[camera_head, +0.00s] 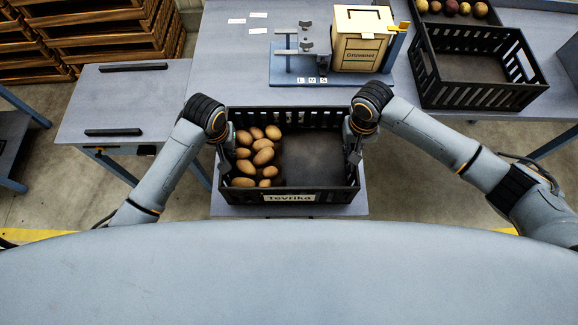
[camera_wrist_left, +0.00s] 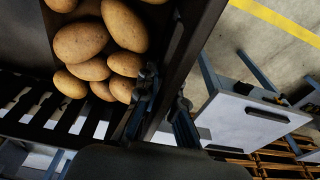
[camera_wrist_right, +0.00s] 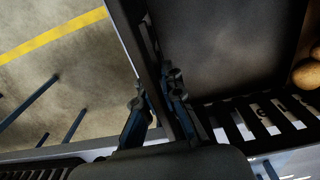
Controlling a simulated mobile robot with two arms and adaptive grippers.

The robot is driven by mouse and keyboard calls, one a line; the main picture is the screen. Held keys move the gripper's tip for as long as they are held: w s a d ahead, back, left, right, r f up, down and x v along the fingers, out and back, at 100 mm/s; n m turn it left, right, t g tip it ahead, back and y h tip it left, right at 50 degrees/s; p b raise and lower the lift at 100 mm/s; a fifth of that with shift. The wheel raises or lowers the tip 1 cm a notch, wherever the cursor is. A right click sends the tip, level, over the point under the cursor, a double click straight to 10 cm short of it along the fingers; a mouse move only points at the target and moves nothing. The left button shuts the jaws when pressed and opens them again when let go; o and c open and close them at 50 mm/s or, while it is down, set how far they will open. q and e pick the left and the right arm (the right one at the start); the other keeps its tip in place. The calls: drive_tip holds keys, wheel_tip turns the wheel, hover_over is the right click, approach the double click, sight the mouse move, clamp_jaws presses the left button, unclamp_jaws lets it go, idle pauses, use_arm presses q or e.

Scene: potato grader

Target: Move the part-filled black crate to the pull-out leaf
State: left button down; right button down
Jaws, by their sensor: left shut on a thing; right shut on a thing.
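The black slatted crate (camera_head: 325,175) labelled Tevrika is in the middle of the head view, close in front of me. Several brown potatoes (camera_head: 262,157) fill its left part; its right part is bare. My left gripper (camera_head: 228,148) is shut on the crate's left wall, and the left wrist view shows its fingers (camera_wrist_left: 166,100) on either side of the rim. My right gripper (camera_head: 353,148) is shut on the right wall; its fingers (camera_wrist_right: 158,92) straddle the rim in the right wrist view. A grey leaf (camera_head: 290,211) shows under the crate's front; I cannot tell whether they touch.
Left is a grey side table (camera_head: 120,97) with two black strips. An empty black crate (camera_head: 475,92) stands right. Wooden crates (camera_head: 105,35) are stacked far left.

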use_arm(q)
drive_tip(key=shift+w+f+b, duration=0.1)
drive_tip(key=shift+f+b, duration=0.3)
drive_tip(key=shift+f, duration=0.05)
use_arm(e)
drive_tip(key=shift+f, duration=0.5)
use_arm(q)
drive_tip(key=c, duration=1.5)
unclamp_jaws()
use_arm(e)
drive_tip(key=c, duration=1.5)
unclamp_jaws()
drive_tip(key=shift+r, duration=0.1)
use_arm(q)
drive_tip(key=shift+r, duration=0.1)
drive_tip(key=r, duration=0.4)
drive_tip(key=s+r, duration=0.1)
drive_tip(key=r, duration=0.6)
drive_tip(key=shift+s+r, duration=0.35)
drive_tip(key=shift+r, duration=0.05)
use_arm(e)
drive_tip(key=shift+r, duration=0.1)
wheel_tip(320, 180, up, 12)
drive_tip(key=shift+f, duration=0.1)
